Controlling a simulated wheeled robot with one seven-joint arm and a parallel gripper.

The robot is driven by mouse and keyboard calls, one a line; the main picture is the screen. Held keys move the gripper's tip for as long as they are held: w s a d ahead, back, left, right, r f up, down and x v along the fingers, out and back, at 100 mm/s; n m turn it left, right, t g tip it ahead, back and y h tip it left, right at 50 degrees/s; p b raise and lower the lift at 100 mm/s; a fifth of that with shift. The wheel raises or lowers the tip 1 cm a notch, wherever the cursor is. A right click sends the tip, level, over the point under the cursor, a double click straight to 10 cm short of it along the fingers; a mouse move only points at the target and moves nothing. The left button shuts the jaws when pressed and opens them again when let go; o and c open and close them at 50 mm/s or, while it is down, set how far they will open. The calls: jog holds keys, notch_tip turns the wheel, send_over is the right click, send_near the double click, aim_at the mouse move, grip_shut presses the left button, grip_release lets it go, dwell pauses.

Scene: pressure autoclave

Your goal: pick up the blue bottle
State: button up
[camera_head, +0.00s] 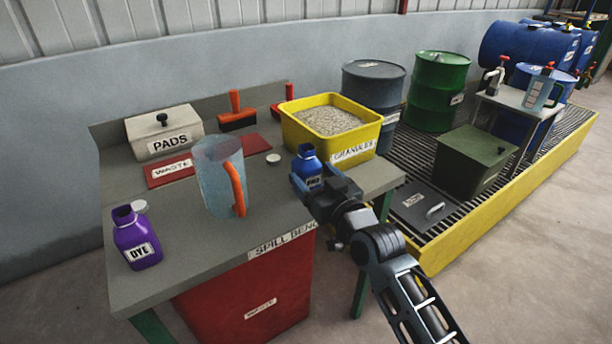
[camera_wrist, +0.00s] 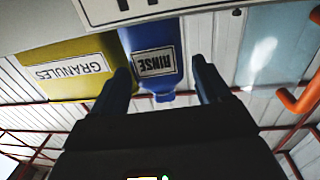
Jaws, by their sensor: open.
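The blue bottle (camera_head: 308,165) stands upright at the bench's front edge, in front of the yellow tub. In the wrist view it shows upside down, with a RINSE label (camera_wrist: 154,63). My gripper (camera_head: 307,186) reaches in from the front right at the bottle's lower part. In the wrist view the two fingers of my gripper (camera_wrist: 162,84) are apart, one to each side of the bottle. I cannot tell whether either finger touches it. The fingers partly hide the bottle's lower part in the head view.
A yellow GRANULES tub (camera_head: 352,142) stands right behind the bottle. A clear jug (camera_head: 215,178) with an orange handle is to its left. A purple DYE bottle (camera_head: 136,240) stands at the front left. Bare bench (camera_head: 190,244) lies between jug and front edge.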

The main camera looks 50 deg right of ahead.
aim_at(307, 168)
jog(key=x, duration=0.4)
jog(key=shift+d+f, duration=0.1)
jog(key=shift+f, duration=0.1)
jog(key=c, duration=1)
jog(key=shift+o, duration=0.2)
jog(key=shift+r, duration=0.15)
